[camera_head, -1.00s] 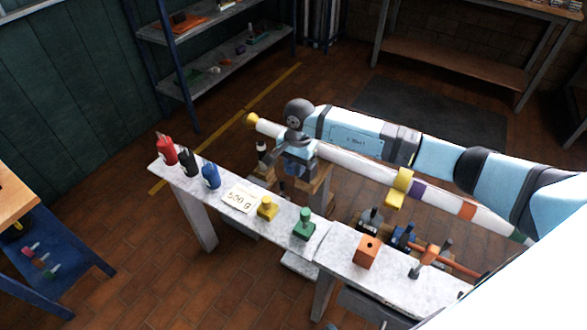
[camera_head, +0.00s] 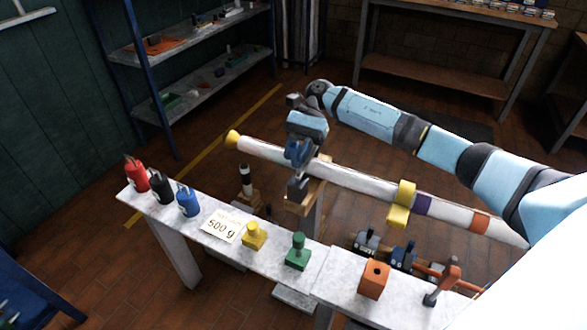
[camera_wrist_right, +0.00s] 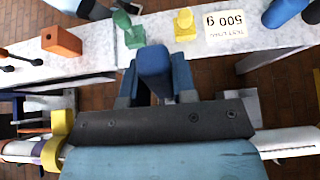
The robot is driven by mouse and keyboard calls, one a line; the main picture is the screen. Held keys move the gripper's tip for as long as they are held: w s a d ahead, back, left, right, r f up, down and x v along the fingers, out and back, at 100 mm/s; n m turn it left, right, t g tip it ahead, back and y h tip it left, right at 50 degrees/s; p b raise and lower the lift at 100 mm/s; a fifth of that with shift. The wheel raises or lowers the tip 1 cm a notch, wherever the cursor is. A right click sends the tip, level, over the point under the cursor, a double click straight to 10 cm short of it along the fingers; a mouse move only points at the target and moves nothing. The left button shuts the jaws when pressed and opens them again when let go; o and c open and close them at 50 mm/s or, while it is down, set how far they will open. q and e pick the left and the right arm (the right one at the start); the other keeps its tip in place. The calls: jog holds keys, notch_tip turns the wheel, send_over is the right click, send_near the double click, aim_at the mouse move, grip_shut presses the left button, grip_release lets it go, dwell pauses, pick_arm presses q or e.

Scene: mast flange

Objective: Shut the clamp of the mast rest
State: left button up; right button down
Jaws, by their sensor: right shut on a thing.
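The long white mast (camera_head: 345,178) lies over the mast rest (camera_head: 312,190), a wooden block on a post behind the bench. It has a yellow end, a yellow collar and coloured bands. My right gripper (camera_head: 298,160) is over the mast at the rest, its fingers pointing down toward the bench. In the right wrist view the gripper (camera_wrist_right: 155,88) is shut on a blue block-like part, seemingly the clamp's handle (camera_wrist_right: 154,62). The gripper and wrist hide most of the clamp, so I cannot tell how far it is closed. My left gripper is not in view.
The narrow bench carries red, black and blue bottles (camera_head: 188,201), a "500 g" card (camera_head: 224,225), yellow (camera_head: 254,236) and green (camera_head: 298,252) weights, an orange block (camera_head: 374,280) and an orange-handled tool (camera_head: 442,283). A black-and-white post (camera_head: 246,180) stands left of the rest.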

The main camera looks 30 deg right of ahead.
jog(key=shift+w+d+f+g+y+b, duration=0.2)
jog(key=shift+w+d+g+y+b, duration=0.2)
jog(key=shift+d+y+b, duration=0.45)
jog(key=shift+w+r+b, duration=0.1)
jog(key=shift+b, duration=0.45)
jog(key=shift+r+y, duration=0.1)
jog(key=shift+y, duration=0.15)
jog(key=c, duration=0.9)
grip_release()
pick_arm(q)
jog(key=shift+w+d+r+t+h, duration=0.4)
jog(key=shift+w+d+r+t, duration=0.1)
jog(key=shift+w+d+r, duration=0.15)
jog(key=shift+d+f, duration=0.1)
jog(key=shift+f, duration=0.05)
